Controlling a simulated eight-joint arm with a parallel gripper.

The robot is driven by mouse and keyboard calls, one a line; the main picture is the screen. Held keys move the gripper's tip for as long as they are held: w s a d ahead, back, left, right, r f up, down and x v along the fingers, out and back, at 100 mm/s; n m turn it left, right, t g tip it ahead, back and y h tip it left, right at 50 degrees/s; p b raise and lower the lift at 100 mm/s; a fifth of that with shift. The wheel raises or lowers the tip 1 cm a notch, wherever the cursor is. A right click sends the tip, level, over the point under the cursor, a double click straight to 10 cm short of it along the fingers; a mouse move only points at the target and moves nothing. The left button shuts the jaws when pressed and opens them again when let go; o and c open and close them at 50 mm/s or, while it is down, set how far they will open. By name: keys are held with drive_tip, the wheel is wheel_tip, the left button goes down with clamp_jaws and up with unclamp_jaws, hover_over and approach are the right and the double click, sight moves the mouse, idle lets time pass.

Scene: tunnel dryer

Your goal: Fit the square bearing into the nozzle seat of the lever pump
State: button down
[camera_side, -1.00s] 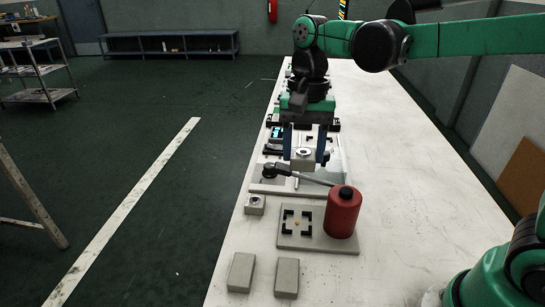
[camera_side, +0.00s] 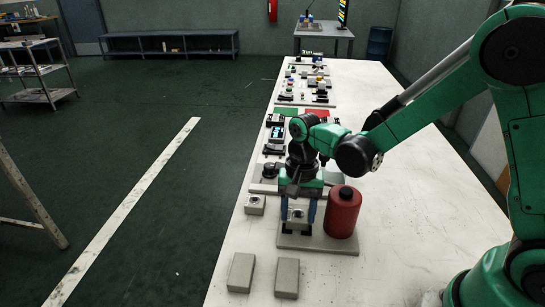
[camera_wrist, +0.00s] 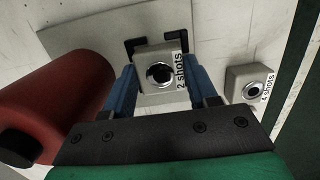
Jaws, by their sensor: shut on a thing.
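My gripper (camera_side: 298,218) is shut on a light grey square bearing (camera_side: 298,213) with a dark round hole in its top. In the wrist view the bearing (camera_wrist: 147,57) reads "2 shots" and sits between the blue fingers. It is over the nozzle seat, a square of black corner brackets (camera_wrist: 178,36) on a grey base plate (camera_side: 330,247). Two brackets show beyond the bearing; the others are hidden. I cannot tell whether the bearing touches the plate. The lever pump's red bottle (camera_side: 342,214) with a black cap stands on the plate, right of my gripper in the side view.
A similar block (camera_wrist: 250,85) marked "4 shots" stands beside the plate, at its left in the side view (camera_side: 255,205). Two plain grey blocks (camera_side: 241,272) (camera_side: 287,278) lie in front. Several devices line the table behind. The table's right side is clear.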

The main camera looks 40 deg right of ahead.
sight(298, 208)
drive_tip(key=shift+f, duration=0.1)
drive_tip(key=shift+c, duration=1.2)
unclamp_jaws()
wheel_tip(298, 208, up, 12)
drive_tip(key=w+d, duration=0.1)
drive_tip(key=s+d+n+t, duration=0.1)
drive_tip(key=s+n+t, duration=0.1)
drive_tip(key=n, duration=0.1)
drive_tip(key=s+d+n+t, duration=0.1)
drive_tip(key=s+n+t, duration=0.1)
drive_tip(key=n+t, duration=0.1)
drive_tip(key=s+n+t+h, duration=0.1)
drive_tip(key=s+n+t, duration=0.1)
drive_tip(key=n+t, duration=0.1)
drive_tip(key=shift+d, duration=0.4)
